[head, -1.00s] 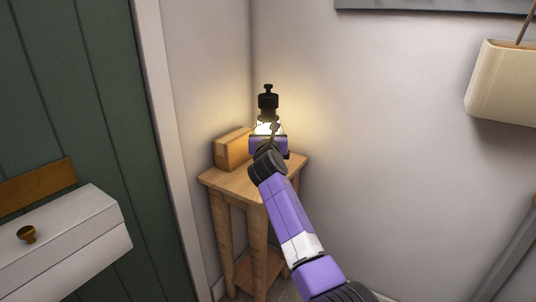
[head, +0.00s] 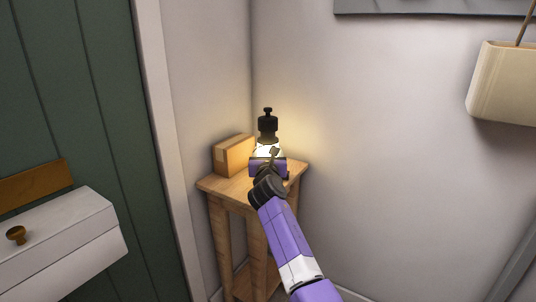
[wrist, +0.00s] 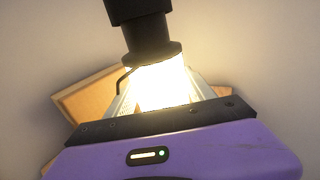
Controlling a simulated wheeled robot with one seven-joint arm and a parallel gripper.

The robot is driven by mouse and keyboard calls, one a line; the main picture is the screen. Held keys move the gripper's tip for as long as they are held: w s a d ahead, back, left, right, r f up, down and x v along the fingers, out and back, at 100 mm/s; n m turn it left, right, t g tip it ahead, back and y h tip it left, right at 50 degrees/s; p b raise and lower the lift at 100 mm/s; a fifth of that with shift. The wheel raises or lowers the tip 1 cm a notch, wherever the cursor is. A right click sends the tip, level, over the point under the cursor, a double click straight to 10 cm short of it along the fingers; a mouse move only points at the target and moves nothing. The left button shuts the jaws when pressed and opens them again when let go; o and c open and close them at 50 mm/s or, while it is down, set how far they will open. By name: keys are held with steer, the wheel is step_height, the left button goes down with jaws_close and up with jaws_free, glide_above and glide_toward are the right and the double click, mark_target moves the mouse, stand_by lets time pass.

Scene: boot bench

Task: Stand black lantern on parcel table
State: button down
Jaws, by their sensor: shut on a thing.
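The black lantern (head: 267,125) is upright and lit, with a dark cap and a glowing glass. My gripper (head: 267,160) is shut on it, seen from behind in the head view at the parcel table (head: 228,188). The lantern's base is hidden behind my gripper, so I cannot tell whether it touches the tabletop. The parcel table is a small wooden stand in the corner.
A cardboard parcel (head: 234,155) sits on the table, left of the lantern; it also shows in the wrist view (wrist: 85,105). Walls close in behind and to the left. A white box with a brass knob (head: 60,240) is at lower left. A cream holder (head: 505,85) hangs at right.

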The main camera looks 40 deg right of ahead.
steer(key=shift+c, duration=1.8)
jaws_free()
